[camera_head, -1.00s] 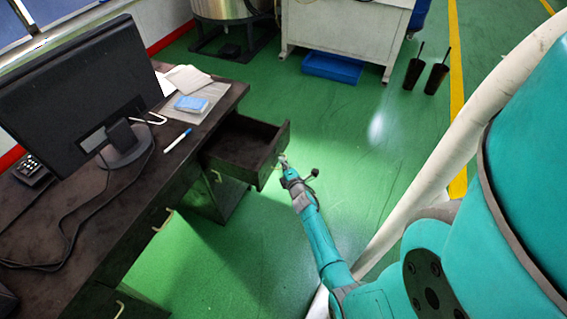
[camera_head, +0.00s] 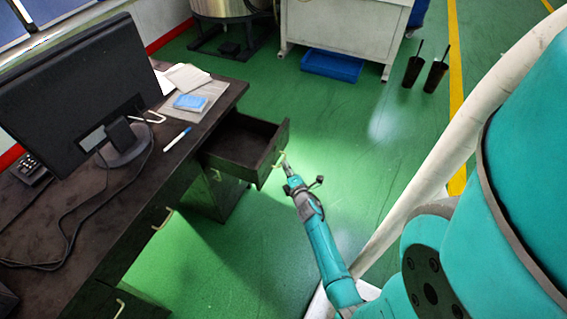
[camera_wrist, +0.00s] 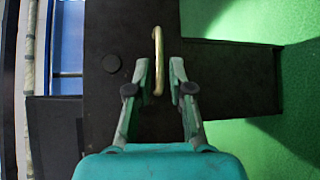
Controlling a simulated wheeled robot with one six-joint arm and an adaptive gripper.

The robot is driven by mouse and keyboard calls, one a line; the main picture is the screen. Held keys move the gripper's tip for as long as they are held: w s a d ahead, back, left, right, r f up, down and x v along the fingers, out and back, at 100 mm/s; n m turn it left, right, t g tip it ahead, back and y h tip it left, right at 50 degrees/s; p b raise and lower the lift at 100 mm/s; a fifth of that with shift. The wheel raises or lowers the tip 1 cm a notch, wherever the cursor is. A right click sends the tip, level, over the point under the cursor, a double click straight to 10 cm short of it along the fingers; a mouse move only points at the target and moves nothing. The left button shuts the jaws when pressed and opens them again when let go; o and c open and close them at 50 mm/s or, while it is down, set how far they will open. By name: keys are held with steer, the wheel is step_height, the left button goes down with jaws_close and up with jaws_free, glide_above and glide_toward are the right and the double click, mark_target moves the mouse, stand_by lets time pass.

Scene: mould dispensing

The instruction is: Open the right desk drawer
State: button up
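The right desk drawer (camera_head: 240,148) is pulled out from the far end of the dark desk (camera_head: 120,215). It looks empty inside. Its pale brass handle (camera_head: 279,160) is on the front panel, and it also shows upright in the wrist view (camera_wrist: 157,45). My gripper (camera_head: 286,165) is just in front of this handle. In the wrist view my gripper (camera_wrist: 160,75) has its fingers apart, with the handle's lower end between them in the picture. No finger clearly presses on the handle.
A monitor (camera_head: 80,85), a blue box (camera_head: 190,102) and a pen (camera_head: 177,140) are on the desk. Other handles (camera_head: 162,220) show along the desk front. A blue bin (camera_head: 332,66) and two dark cups (camera_head: 413,72) stand farther back. The green floor right of the drawer is clear.

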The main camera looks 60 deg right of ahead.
steer(key=v, duration=0.7)
steer(key=shift+s+a, duration=0.1)
steer(key=shift+s, duration=0.05)
stand_by(0.3)
steer(key=s+a+r+m+t+y, duration=0.1)
steer(key=s+a+r+m+y, duration=0.15)
steer(key=a, duration=0.65)
steer(key=s+a+r+m+t+y, duration=0.1)
steer(key=s+a+r, duration=0.15)
steer(key=a, duration=0.55)
steer(key=s+a+r+m+y, duration=0.1)
steer(key=s+a+r+m, duration=0.15)
steer(key=a, duration=0.65)
steer(key=s+a+r+m+y, duration=0.2)
steer(key=s+a+r+y, duration=0.1)
steer(key=s+a+r, duration=0.2)
steer(key=s+a+r+m+y, duration=0.3)
steer(key=s+a+r, duration=0.3)
steer(key=s+r, duration=0.3)
step_height(320, 180, up, 3)
steer(key=shift+f, duration=0.1)
